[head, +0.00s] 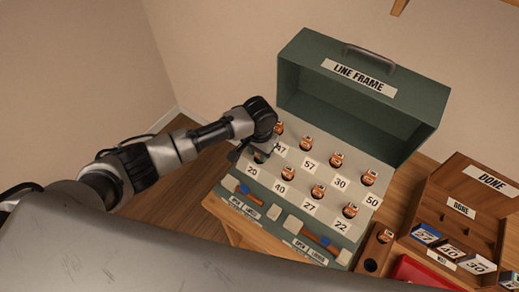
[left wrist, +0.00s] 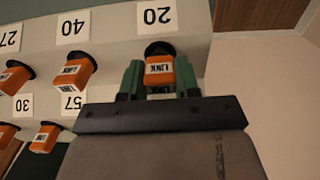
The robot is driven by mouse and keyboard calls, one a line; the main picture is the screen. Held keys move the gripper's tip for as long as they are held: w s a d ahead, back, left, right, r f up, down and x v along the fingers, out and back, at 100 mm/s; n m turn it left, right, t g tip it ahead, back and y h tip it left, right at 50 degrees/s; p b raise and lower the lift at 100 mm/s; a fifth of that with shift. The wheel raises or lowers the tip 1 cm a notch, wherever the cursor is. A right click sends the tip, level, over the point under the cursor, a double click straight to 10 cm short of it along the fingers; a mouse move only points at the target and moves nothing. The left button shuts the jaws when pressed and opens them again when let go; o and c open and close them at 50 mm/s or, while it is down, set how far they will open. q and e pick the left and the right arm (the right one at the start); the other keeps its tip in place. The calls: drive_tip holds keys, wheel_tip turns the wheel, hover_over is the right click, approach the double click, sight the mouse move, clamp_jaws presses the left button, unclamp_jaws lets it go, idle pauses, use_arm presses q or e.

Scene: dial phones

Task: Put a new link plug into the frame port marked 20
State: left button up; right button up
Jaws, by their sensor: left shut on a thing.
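The green line frame (head: 345,115) stands on the wooden table, its sloping face holding numbered ports. The label 20 (head: 252,170) is at the lower left of the port rows; in the left wrist view the label 20 (left wrist: 157,15) is upside down. My left gripper (head: 240,152) is at this port. In the left wrist view my left gripper (left wrist: 158,82) is shut on an orange link plug (left wrist: 159,68), with a green finger on each side. The plug's far end meets the dark port ring (left wrist: 159,47); how deep it sits I cannot tell. My right gripper is not in view.
Orange plugs stand in the other ports, such as the one by 40 (left wrist: 75,70). A wooden block (head: 376,245) with a plug and a dark hole is at the right. Beyond it are a red thing (head: 425,272) and the wooden DONE box (head: 470,205) with numbered cards.

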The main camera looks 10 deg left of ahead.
use_arm(q)
drive_tip(key=shift+f, duration=0.4)
drive_tip(key=o, duration=1.1)
drive_tip(key=shift+o, duration=0.2)
drive_tip(key=shift+r+p, duration=3.8)
drive_tip(key=shift+p, duration=0.25)
drive_tip(key=shift+r, duration=2)
